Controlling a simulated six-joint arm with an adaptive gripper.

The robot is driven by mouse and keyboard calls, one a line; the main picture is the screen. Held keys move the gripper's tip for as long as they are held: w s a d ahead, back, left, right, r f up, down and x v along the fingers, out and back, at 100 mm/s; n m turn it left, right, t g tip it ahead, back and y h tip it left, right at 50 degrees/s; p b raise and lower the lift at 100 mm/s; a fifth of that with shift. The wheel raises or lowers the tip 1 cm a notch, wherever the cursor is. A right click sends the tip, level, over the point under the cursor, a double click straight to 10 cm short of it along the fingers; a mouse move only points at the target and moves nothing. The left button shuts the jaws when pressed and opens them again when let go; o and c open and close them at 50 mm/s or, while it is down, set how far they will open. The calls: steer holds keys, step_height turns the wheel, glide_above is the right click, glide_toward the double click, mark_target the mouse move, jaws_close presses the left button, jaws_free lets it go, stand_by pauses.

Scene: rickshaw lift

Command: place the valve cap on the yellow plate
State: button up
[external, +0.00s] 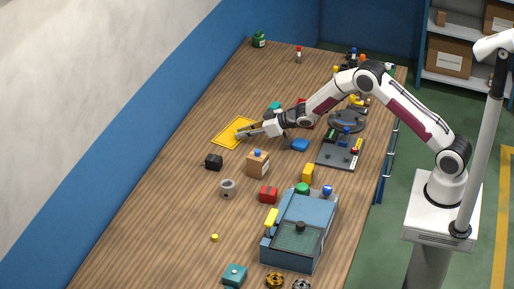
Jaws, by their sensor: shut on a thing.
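The yellow plate (227,136) lies flat on the wooden table, left of the middle. My gripper (243,133) reaches over the plate's right part, pointing left. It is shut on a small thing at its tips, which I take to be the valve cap. The held thing is mostly hidden by the fingers and too small to make out. I cannot tell whether it touches the plate or is held above it.
A black block (213,162), a brown box (257,164) and a blue block (300,145) stand near the plate. A teal item (275,108) is behind my gripper. A blue-grey case (299,230) fills the front right. The table left of the plate is clear.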

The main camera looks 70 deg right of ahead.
steer(key=o, duration=0.7)
steer(key=shift+f, duration=0.1)
steer(key=shift+s+r, duration=0.4)
steer(key=shift+v, duration=5.5)
steer(key=shift+r, duration=0.15)
